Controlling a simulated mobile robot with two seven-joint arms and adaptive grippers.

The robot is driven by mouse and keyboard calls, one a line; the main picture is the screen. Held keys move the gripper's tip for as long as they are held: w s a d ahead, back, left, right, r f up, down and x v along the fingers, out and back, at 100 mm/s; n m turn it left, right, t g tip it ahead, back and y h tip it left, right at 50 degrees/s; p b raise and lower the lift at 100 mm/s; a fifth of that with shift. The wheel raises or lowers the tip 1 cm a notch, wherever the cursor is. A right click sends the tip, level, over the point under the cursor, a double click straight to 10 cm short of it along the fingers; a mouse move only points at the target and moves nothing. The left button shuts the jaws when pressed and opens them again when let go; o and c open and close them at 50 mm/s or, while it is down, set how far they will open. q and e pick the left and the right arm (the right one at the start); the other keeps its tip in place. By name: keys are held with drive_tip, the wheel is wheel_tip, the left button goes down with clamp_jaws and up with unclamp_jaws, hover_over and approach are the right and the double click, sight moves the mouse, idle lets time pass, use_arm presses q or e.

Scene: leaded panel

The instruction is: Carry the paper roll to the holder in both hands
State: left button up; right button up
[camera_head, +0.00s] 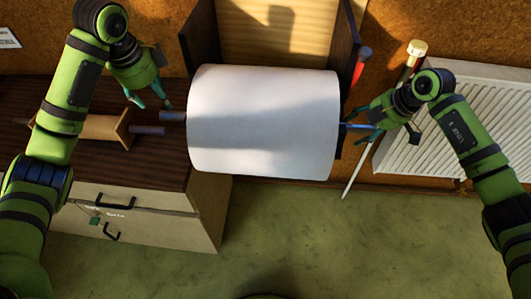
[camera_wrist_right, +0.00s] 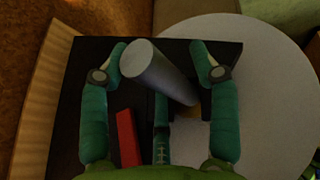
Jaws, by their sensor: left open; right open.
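The large white paper roll (camera_head: 264,125) lies level across the middle of the head view, with a grey spindle end (camera_head: 172,116) sticking out on its left. The holder, with dark side plates (camera_head: 201,38) and a wooden back, is behind and around it. I cannot tell whether the roll rests in it. My left gripper (camera_head: 153,103) is open and empty, just above and left of the left spindle end. My right gripper (camera_head: 360,126) is open at the roll's right end. In the right wrist view the grey right spindle end (camera_wrist_right: 158,70) stands between its spread fingers, without a visible grip.
A dark-topped cabinet (camera_head: 170,168) with drawers stands at left, carrying a tan spool (camera_head: 95,127) with its own grey stub. A white radiator (camera_head: 430,150) is on the right wall. A red-topped tool (camera_head: 361,62) and a white stick (camera_head: 358,172) stand near the right plate. Green floor (camera_head: 330,235) is open in front.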

drive_tip(key=shift+d+r, duration=0.15)
drive_tip(key=shift+r, duration=0.2)
use_arm(q)
drive_tip(key=shift+s+r, duration=0.1)
drive_tip(key=shift+r, duration=0.25)
use_arm(e)
drive_tip(key=v, duration=1.1)
drive_tip(key=shift+s, duration=0.15)
